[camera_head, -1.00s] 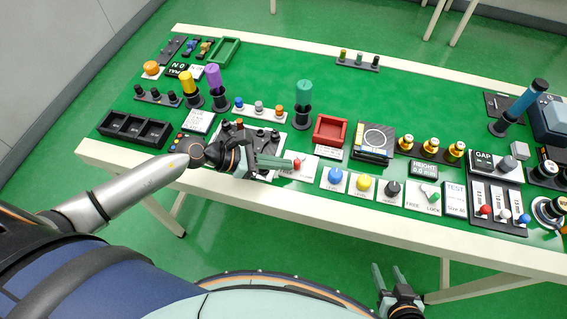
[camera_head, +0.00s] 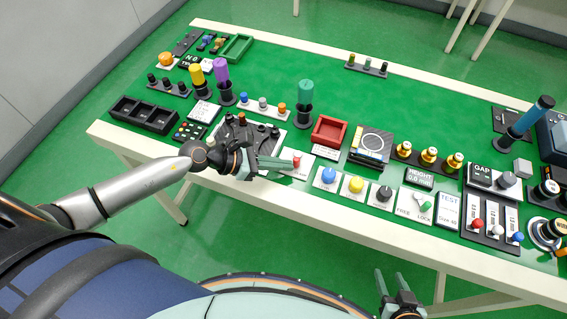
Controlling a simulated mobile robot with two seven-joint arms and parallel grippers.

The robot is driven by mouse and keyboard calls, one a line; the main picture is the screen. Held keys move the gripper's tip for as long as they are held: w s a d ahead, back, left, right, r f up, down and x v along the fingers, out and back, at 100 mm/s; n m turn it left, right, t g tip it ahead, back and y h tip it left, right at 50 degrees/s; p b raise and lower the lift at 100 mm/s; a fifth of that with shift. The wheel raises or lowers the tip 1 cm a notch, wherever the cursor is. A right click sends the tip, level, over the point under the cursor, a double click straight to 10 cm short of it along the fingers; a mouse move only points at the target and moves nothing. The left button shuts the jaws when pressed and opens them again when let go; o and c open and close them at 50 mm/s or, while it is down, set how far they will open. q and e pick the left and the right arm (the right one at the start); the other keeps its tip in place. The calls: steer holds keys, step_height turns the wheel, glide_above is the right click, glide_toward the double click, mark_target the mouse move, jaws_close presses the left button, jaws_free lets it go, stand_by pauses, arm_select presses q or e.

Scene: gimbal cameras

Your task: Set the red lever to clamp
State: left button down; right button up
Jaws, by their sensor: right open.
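The red lever (camera_head: 297,161) has a red knob and stands on a small white plate (camera_head: 301,172) at the front edge of the table, in the middle of the head view. The lettering on the plate is too small to read with certainty. My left gripper (camera_head: 290,164) reaches in from the left, its teal fingertips right beside the red knob. I cannot tell whether they touch it or how far apart the fingers are. The fingers hide part of the plate. My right gripper (camera_head: 393,280) is open and empty, low in front of the table.
A dark knob panel (camera_head: 232,130) lies under and behind my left gripper. Blue (camera_head: 328,175) and yellow (camera_head: 355,185) knobs stand to the right of the lever. A red tray (camera_head: 329,130) and a green-topped cylinder (camera_head: 305,95) stand behind it.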

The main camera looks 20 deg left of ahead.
arm_select(q)
steer(key=shift+d, duration=0.2)
steer(key=shift+s+d, duration=0.1)
steer(key=shift+d, duration=0.15)
steer(key=shift+a, duration=0.15)
steer(key=shift+w+a+b, duration=0.35)
steer(key=shift+w+b, duration=0.1)
steer(key=shift+w, duration=0.3)
steer(key=shift+s+r, duration=0.1)
